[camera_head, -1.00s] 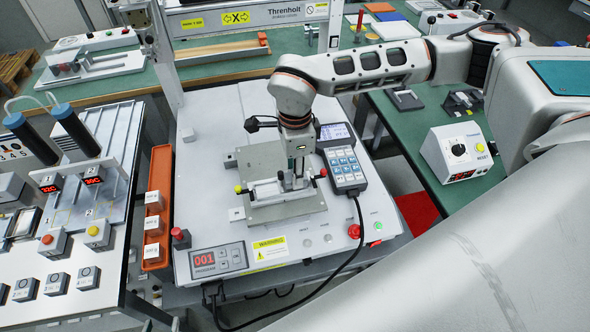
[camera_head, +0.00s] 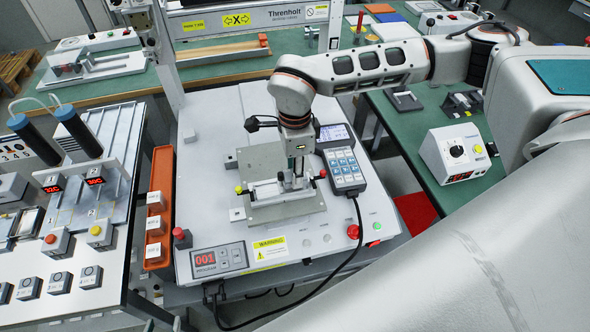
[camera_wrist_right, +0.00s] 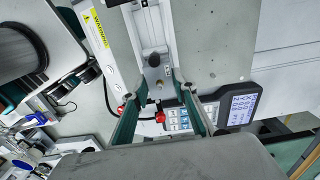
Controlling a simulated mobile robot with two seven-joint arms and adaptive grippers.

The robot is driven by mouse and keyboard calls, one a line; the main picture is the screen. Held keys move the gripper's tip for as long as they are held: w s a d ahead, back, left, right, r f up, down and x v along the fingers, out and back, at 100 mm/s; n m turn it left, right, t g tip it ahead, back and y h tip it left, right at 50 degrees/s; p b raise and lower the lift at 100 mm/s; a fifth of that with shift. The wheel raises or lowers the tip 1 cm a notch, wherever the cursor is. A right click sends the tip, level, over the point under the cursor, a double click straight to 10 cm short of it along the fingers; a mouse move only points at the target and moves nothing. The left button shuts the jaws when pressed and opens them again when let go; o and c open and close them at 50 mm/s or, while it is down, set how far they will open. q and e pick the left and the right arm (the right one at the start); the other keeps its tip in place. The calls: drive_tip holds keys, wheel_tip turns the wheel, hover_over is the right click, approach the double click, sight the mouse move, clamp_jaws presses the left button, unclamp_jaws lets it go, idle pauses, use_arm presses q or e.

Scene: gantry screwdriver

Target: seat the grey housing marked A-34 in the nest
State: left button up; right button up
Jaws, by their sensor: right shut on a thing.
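My right gripper (camera_head: 291,186) points straight down over the nest (camera_head: 262,212) on the light machine bed. It also shows in the right wrist view (camera_wrist_right: 158,98), its two green fingers apart with a small grey block, the housing (camera_wrist_right: 157,80), between their tips. The housing lies in line with the nest's pale channel; its marking is not readable, and I cannot tell whether it touches the nest floor. In the head view the fingers mostly hide it. My left gripper is not in view.
An orange bin (camera_head: 159,180) with several grey blocks stands left of the machine. A red button (camera_head: 353,231) sits at front right.

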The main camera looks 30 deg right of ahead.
idle(0.7)
idle(0.3)
drive_tip(key=shift+f, duration=0.3)
idle(0.4)
drive_tip(key=shift+f, duration=0.6)
idle(0.4)
drive_tip(key=o, duration=1.3)
drive_tip(key=shift+o, duration=0.2)
drive_tip(key=shift+r, duration=0.1)
